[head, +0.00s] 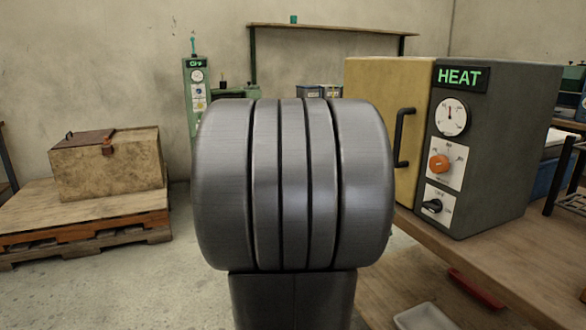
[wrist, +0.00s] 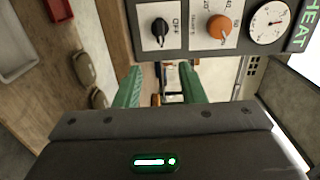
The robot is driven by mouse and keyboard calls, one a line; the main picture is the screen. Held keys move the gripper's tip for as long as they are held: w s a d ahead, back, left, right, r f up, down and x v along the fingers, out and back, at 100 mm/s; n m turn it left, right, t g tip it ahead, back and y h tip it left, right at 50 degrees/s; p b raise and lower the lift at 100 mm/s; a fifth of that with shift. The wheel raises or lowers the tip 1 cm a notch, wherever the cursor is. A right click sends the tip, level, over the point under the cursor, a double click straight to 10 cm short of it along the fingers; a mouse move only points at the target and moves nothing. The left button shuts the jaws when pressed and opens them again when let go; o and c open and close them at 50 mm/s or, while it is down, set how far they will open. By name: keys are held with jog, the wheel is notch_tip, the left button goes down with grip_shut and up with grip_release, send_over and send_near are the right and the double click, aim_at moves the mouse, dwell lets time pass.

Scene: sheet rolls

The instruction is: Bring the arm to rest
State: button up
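My gripper (wrist: 161,88) shows in the wrist view with its two green fingers apart. I see nothing held between them; only distant background shows in the gap. The grey heater box (head: 490,150) with a green HEAT sign stands on the bench at the right in the head view. Its panel with a black switch, an orange knob and a dial also shows in the wrist view (wrist: 195,25), just beyond the fingers. In the head view my own large grey arm part fills the middle, and my gripper is hidden or out of frame there.
A brown chest (head: 108,165) sits on a pallet (head: 85,235) at left. A green machine (head: 198,90) stands behind. Floor at left front is clear.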

aim_at(431, 207)
jog(key=b+x, duration=0.2)
jog(key=x, duration=1.2)
jog(key=shift+d+b, duration=0.2)
jog(key=shift+b, duration=0.1)
jog(key=shift+a+r+n+p, duration=0.15)
jog(key=shift+r+n+p, duration=0.2)
jog(key=shift+n+p, duration=0.35)
jog(key=n+p, duration=0.2)
jog(key=n, duration=0.1)
jog(key=shift+r, duration=0.15)
jog(key=n+p, duration=0.1)
jog(key=n, duration=0.1)
jog(key=n+p, duration=0.2)
jog(key=n, duration=0.1)
jog(key=shift+w+a+r, duration=0.1)
jog(key=shift+w+a, duration=0.05)
jog(key=shift+w, duration=0.05)
jog(key=shift+n+p, duration=0.7)
jog(key=shift+n, duration=0.2)
